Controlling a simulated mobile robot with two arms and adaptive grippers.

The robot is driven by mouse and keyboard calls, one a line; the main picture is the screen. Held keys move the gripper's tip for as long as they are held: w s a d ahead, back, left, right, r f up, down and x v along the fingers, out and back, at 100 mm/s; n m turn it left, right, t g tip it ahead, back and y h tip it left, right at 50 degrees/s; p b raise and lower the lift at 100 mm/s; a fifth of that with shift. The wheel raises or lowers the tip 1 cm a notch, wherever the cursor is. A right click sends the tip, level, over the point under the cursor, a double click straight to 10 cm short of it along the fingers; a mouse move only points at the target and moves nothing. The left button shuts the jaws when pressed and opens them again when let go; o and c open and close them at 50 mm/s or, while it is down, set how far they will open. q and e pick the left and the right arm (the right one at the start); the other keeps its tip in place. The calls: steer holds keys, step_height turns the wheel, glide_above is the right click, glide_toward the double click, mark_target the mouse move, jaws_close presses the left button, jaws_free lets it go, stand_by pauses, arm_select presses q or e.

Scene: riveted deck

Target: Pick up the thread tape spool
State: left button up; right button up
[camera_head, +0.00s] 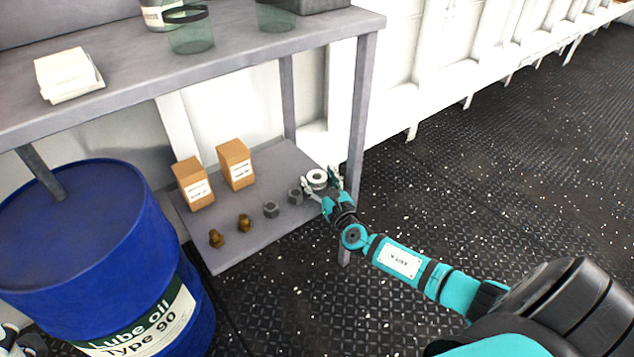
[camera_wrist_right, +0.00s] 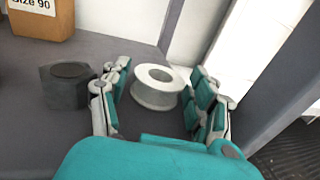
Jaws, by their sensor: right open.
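The thread tape spool (camera_head: 317,177) is a small white ring with a dark centre hole, at the right end of the low grey shelf (camera_head: 262,222). My right gripper (camera_head: 322,184) is open, with its fingers on either side of the spool. In the right wrist view the spool (camera_wrist_right: 158,85) lies flat between the two open fingers (camera_wrist_right: 160,98), with a gap visible on the right side. Contact on the left side is hard to tell. My left gripper cannot be made out; only a bit of hardware shows at the lower left edge.
A dark grey nut (camera_head: 295,196) stands just left of the spool, with another nut (camera_head: 271,209) and brass fittings (camera_head: 244,223) beyond. Cardboard boxes (camera_head: 235,164) stand behind. A grey table leg (camera_head: 358,130) rises close to my gripper. A blue drum (camera_head: 110,250) stands left.

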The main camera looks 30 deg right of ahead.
steer(key=c, duration=0.7)
steer(key=shift+r, duration=0.1)
steer(key=shift+c, duration=0.2)
